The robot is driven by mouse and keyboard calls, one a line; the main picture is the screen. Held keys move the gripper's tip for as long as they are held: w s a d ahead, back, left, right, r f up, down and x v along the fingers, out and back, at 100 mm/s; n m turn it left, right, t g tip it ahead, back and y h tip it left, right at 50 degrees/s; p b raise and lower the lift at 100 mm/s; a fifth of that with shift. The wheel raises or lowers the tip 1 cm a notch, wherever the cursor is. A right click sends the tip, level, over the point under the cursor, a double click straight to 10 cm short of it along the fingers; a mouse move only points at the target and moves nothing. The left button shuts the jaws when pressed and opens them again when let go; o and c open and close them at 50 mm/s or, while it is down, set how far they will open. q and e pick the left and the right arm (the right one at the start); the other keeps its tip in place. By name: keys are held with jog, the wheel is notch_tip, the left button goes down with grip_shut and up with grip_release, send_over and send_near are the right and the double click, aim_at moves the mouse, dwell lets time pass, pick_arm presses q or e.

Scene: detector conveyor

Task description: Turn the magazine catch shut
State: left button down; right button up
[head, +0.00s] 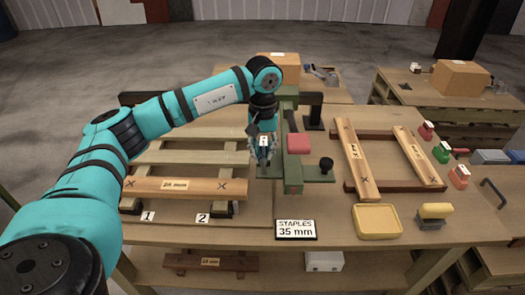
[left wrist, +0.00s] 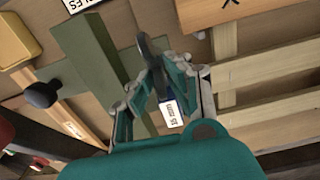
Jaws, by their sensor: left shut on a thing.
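A green stapling device (head: 291,115) stands on the bench, with a flat green base, a red block (head: 299,143) and a black knob (head: 327,164). My left gripper (head: 263,157) is at its left side, pointing down. In the left wrist view my left gripper (left wrist: 161,82) is shut on a slim dark piece (left wrist: 150,52), beside the device's green bar (left wrist: 95,65). A small white label with a blue edge (left wrist: 171,113) shows between the fingers. I cannot tell whether the dark piece is the magazine catch. The black knob (left wrist: 42,94) stands apart from my fingers.
A slatted wooden frame (head: 185,158) lies left of the device, and another frame (head: 357,160) lies right. A staples 35 mm sign (head: 296,229), a yellow tray (head: 377,221) and a yellow-handled tool (head: 434,212) sit along the front.

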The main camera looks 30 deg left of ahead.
pick_arm(q)
jog(key=shift+w+r, duration=0.1)
jog(key=shift+r, duration=0.05)
jog(key=c, duration=1.4)
grip_release()
jog(key=shift+d, duration=0.1)
jog(key=shift+c, duration=0.2)
jog(key=shift+r, duration=0.2)
notch_tip(320, 180, up, 12)
jog(key=shift+f, duration=0.25)
